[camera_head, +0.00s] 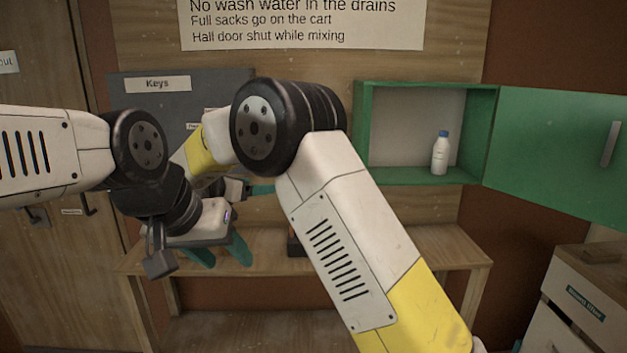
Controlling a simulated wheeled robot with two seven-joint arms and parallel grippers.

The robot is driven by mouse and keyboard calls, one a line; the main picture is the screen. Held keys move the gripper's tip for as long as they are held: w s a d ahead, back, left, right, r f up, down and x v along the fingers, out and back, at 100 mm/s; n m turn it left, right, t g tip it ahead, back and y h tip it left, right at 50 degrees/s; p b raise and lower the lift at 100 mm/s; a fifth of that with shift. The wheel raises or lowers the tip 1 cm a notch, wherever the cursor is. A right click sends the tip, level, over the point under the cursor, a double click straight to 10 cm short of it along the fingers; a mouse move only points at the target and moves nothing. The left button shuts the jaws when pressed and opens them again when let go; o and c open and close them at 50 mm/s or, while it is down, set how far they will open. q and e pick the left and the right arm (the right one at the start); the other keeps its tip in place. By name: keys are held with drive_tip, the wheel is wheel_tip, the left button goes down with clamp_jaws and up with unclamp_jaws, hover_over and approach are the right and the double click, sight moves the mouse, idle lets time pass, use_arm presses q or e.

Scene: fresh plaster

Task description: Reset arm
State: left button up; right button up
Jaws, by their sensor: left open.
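My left arm comes in from the left, and my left gripper (225,258) hangs over the left part of the wooden bench. Its teal fingers point down and stand apart, with nothing seen between them. My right arm rises from the bottom right and bends at a black elbow joint in the middle of the view. Its forearm runs back to the left, behind the elbow. A bit of teal beside the elbow seems to be part of my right gripper (262,189), mostly hidden, so its jaws cannot be read.
The wooden bench (440,246) runs along the wall. A green wall cabinet (425,176) stands open, its door swung right, with a white blue-capped bottle (440,155) inside. A grey key board (130,90) hangs behind my arms. A drawer unit (578,287) stands at right.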

drive_tip(key=s+d+r+m+g+y, duration=0.1)
drive_tip(key=s+d+m+g, duration=0.35)
drive_tip(key=d, duration=0.75)
drive_tip(key=s+d+r+m+g+y, duration=0.1)
drive_tip(key=s+d+r+m+g, duration=0.1)
drive_tip(key=s+d+m, duration=0.75)
drive_tip(key=s+d+m+y, duration=0.4)
drive_tip(key=s+m, duration=0.3)
drive_tip(key=s, duration=0.2)
drive_tip(key=s+d+f+m+y, duration=0.1)
drive_tip(key=s+d+m+y, duration=0.3)
drive_tip(key=s+m, duration=0.4)
drive_tip(key=shift+s+d+f, duration=0.3)
drive_tip(key=shift+s+d, duration=0.05)
drive_tip(key=shift+s, duration=0.6)
